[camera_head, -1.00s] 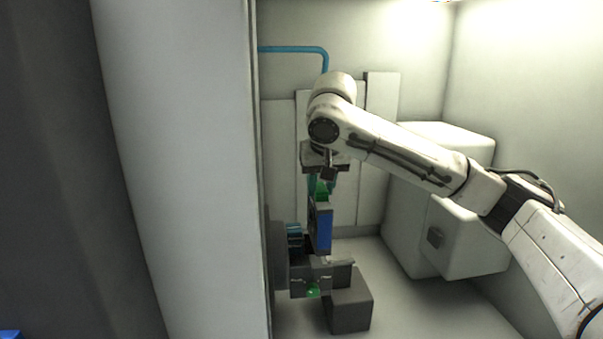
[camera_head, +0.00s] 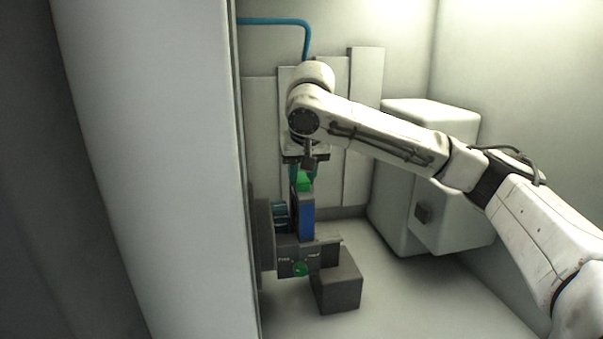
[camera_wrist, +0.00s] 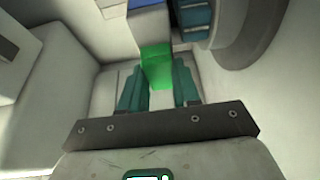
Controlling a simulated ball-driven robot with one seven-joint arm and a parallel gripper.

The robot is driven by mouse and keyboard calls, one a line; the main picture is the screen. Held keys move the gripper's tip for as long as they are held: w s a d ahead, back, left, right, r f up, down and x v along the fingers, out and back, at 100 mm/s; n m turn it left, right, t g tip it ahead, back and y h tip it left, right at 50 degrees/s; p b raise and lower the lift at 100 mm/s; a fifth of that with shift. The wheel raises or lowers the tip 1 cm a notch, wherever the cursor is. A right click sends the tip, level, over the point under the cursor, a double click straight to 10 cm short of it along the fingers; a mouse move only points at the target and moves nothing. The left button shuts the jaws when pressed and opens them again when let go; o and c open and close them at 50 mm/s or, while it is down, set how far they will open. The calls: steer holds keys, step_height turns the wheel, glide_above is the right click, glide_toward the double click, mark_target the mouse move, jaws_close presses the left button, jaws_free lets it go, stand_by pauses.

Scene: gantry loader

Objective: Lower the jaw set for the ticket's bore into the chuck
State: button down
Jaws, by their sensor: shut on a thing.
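My gripper (camera_head: 301,176) is shut on the green grip (camera_wrist: 156,66) of a jaw set, with a teal finger on each side of it in the wrist view. The jaw set's blue face (camera_head: 306,220) hangs upright below the grip. The chuck (camera_head: 262,235) is a dark grey round body at the left, partly hidden by the pale wall. It also shows at the upper right of the wrist view (camera_wrist: 262,28). The jaw set is just right of the chuck's ribbed blue part (camera_head: 281,214); I cannot tell if they touch. No ticket is seen.
Below the jaw set is a dark block with small pale markings and a green round knob or light (camera_head: 300,269). A dark box (camera_head: 337,281) stands right of it. A large pale wall (camera_head: 150,170) closes the left. White housings (camera_head: 405,190) stand behind; the floor at right is clear.

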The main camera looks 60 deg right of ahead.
mark_target(303, 190)
steer(key=shift+f+b, duration=1.2)
steer(key=shift+f, duration=1.05)
steer(key=shift+f+b, duration=0.3)
steer(key=shift+f, duration=0.35)
steer(key=c, duration=0.7)
jaws_free()
steer(key=shift+c, duration=0.2)
steer(key=shift+f, duration=0.1)
steer(key=shift+a, duration=0.1)
steer(key=v, duration=1.1)
step_height(303, 190, up, 7)
steer(key=p, duration=0.7)
